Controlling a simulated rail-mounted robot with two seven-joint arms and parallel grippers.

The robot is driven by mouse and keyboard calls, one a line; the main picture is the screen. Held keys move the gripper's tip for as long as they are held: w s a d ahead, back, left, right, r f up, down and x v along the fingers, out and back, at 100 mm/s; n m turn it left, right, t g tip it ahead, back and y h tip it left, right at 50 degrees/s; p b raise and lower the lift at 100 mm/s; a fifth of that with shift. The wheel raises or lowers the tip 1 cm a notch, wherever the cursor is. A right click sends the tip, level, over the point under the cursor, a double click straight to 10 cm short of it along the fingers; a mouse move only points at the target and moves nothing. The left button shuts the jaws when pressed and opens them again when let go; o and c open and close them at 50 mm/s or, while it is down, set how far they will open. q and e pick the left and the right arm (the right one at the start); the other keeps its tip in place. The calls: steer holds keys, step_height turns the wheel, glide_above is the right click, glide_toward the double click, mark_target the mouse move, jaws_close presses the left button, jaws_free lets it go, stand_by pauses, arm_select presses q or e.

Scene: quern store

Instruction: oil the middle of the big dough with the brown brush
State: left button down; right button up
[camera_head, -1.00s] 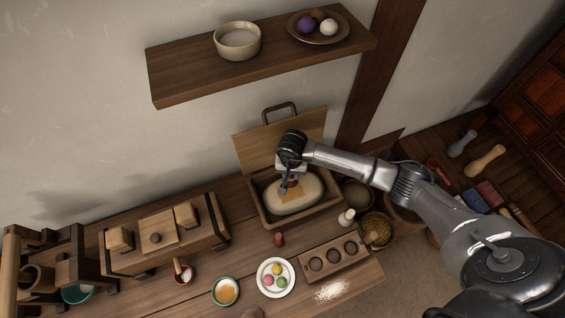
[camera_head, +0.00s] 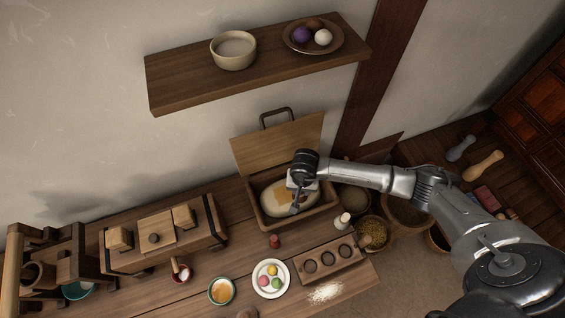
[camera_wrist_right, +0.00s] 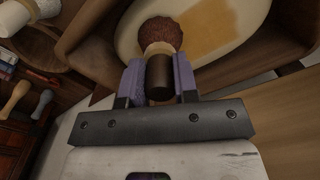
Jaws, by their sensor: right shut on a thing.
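The big dough (camera_head: 274,205) is a pale oval loaf in an open wooden box (camera_head: 259,217). A glossy amber oil patch (camera_head: 281,196) lies across it, also visible in the right wrist view (camera_wrist_right: 210,32). My right gripper (camera_head: 297,202) is over the right part of the dough. In the right wrist view the gripper (camera_wrist_right: 159,78) is shut on the dark handle of the brown brush (camera_wrist_right: 161,34). Its bristles are over the pale dough beside the patch; I cannot tell whether they touch. My left gripper is not in view.
The box's lid (camera_head: 280,140) stands open behind the dough. A green-rimmed bowl (camera_head: 222,291), a plate of coloured balls (camera_head: 271,291) and a wooden block with round hollows (camera_head: 328,259) stand in front.

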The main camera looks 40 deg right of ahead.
steer(key=shift+s+a, duration=0.15)
steer(key=shift+s, duration=0.3)
steer(key=shift+s+r+p, duration=0.15)
steer(key=shift+r+p, duration=0.2)
steer(key=shift+p, duration=0.05)
steer(key=shift+r, duration=0.95)
steer(key=shift+r+p, duration=0.65)
steer(key=shift+p, duration=0.1)
steer(key=shift+r+p, duration=1.15)
steer(key=shift+r, duration=1)
